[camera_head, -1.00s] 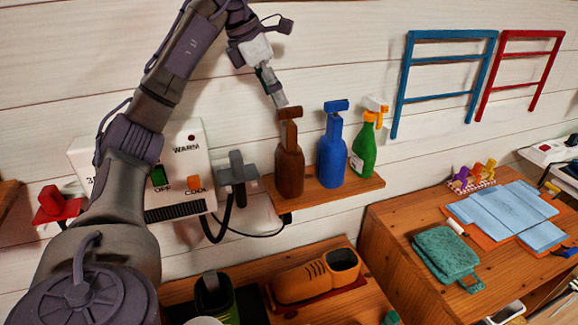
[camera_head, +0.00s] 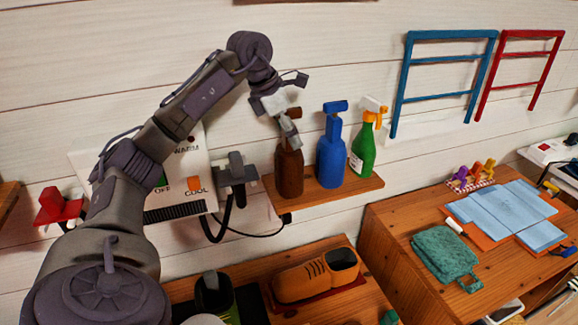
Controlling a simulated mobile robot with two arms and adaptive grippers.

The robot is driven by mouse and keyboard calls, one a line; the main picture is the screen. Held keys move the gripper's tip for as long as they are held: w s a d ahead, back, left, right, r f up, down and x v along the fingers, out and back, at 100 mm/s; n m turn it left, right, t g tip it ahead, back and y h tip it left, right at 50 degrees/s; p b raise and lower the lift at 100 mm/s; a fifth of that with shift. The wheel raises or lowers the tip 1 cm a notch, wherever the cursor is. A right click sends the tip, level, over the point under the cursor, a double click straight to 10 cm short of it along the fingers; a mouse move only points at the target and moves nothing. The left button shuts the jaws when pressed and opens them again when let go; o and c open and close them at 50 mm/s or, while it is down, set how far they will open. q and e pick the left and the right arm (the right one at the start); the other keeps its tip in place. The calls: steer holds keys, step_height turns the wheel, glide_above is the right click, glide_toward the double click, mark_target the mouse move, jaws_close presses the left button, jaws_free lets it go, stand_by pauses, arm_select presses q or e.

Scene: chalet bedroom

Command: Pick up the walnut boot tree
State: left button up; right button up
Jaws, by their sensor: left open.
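My right gripper is not in view.
A grey bracket (camera_head: 236,174) and the WARM/COOL wall unit (camera_head: 184,205) are to the left. An orange shoe (camera_head: 302,281) sits below.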

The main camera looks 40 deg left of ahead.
arm_select(q)
jaws_close()
steer(key=shift+r, duration=0.15)
stand_by(0.4)
